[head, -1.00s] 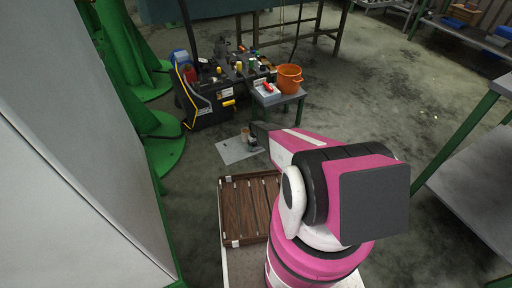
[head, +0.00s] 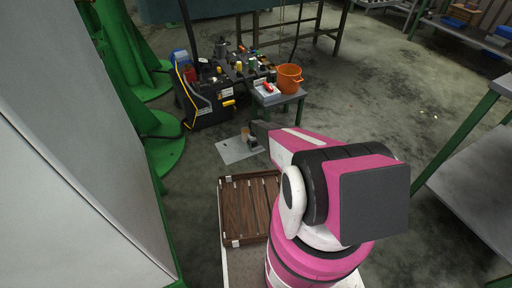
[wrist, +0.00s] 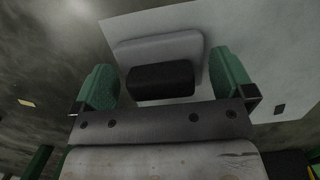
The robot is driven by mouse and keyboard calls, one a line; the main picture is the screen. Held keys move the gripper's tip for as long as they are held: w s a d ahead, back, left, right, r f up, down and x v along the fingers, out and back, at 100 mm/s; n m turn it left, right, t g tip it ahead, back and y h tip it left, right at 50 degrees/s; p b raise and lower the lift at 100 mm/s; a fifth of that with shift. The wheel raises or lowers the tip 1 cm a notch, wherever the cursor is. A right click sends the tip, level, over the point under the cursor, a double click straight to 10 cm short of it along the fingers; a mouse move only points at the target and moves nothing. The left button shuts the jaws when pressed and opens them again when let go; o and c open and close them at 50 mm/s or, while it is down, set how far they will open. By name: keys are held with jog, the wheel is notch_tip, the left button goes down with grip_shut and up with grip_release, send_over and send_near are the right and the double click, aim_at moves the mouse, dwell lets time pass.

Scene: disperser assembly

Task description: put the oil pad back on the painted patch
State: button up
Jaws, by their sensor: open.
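The painted patch (head: 232,151) is a pale grey rectangle on the floor, and it fills the upper middle of the wrist view (wrist: 258,32). A light grey, rounded block with a dark block at its near side, seemingly the oil pad (wrist: 160,48), shows between my fingers in the wrist view, over the patch. In the head view a small brownish upright thing (head: 245,132) shows at the patch, beside my fingers. My gripper (wrist: 163,80) is open, its green fingers on either side of the dark block with gaps. I cannot tell whether the pad touches the patch.
A wooden slatted crate (head: 248,208) stands in front of the patch. Behind are a dark machine (head: 212,103) with hoses and a small table (head: 282,104) with an orange pot (head: 289,78). Floor right of my arm is clear up to a metal shelf (head: 480,180).

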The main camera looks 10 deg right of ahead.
jog(key=r, duration=0.3)
jog(key=w+r, duration=0.1)
jog(key=r, duration=0.6)
jog(key=shift+w+a+r, duration=0.15)
jog(key=shift+a+r, duration=0.05)
jog(key=shift+a, duration=0.05)
jog(key=s+r+m+t, duration=0.1)
jog(key=s+r, duration=1.8)
jog(key=r, duration=0.2)
jog(key=s+r+m, duration=0.2)
jog(key=s+r, duration=1.7)
jog(key=r, duration=0.2)
jog(key=shift+s+d+r+m+t+y, duration=0.2)
jog(key=shift+r+m+t+y, duration=0.1)
jog(key=shift+r+t, duration=0.1)
